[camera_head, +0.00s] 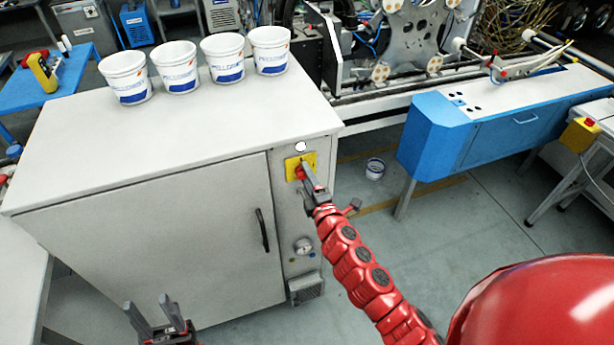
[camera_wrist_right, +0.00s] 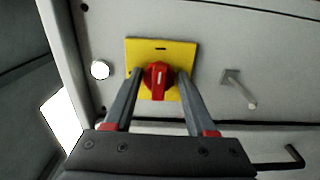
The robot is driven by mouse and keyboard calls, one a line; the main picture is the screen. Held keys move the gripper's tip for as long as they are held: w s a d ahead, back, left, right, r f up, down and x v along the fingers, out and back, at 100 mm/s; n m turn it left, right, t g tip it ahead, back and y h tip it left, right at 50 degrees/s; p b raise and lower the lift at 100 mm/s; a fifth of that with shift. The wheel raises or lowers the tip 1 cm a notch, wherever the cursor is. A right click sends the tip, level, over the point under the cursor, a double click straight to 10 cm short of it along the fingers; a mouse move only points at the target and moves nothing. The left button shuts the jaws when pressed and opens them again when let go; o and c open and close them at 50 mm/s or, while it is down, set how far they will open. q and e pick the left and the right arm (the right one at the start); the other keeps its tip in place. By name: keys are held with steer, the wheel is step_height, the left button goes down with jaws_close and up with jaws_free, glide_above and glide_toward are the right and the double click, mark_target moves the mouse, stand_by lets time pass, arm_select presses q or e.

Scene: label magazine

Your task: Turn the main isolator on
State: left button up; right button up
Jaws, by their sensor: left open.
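The main isolator is a red rotary knob (camera_wrist_right: 158,82) on a yellow plate (camera_wrist_right: 172,50), on the narrow front panel of a grey cabinet. The knob's white mark runs up and down in the right wrist view. In the head view the yellow plate (camera_head: 292,170) is partly covered by my right gripper (camera_head: 305,172). In the wrist view the right gripper's fingers (camera_wrist_right: 158,76) are apart, one on each side of the knob; firm contact cannot be made out. My left gripper (camera_head: 153,308) is open and empty, low in front of the cabinet door.
A white round lamp (camera_head: 300,147) sits above the plate. The cabinet (camera_head: 180,220) has a black door handle (camera_head: 262,230) and a gauge (camera_head: 303,246) lower down. Several white buckets (camera_head: 178,67) stand on top. A blue machine (camera_head: 480,125) stands to the right.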

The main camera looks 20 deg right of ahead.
steer(key=o, duration=0.3)
steer(key=shift+s+d+b, duration=0.15)
steer(key=shift+s+b, duration=0.5)
steer(key=shift+s, duration=3.7)
steer(key=shift+s+d+b, duration=0.15)
steer(key=shift+s+b, duration=0.45)
steer(key=shift+s, duration=3.75)
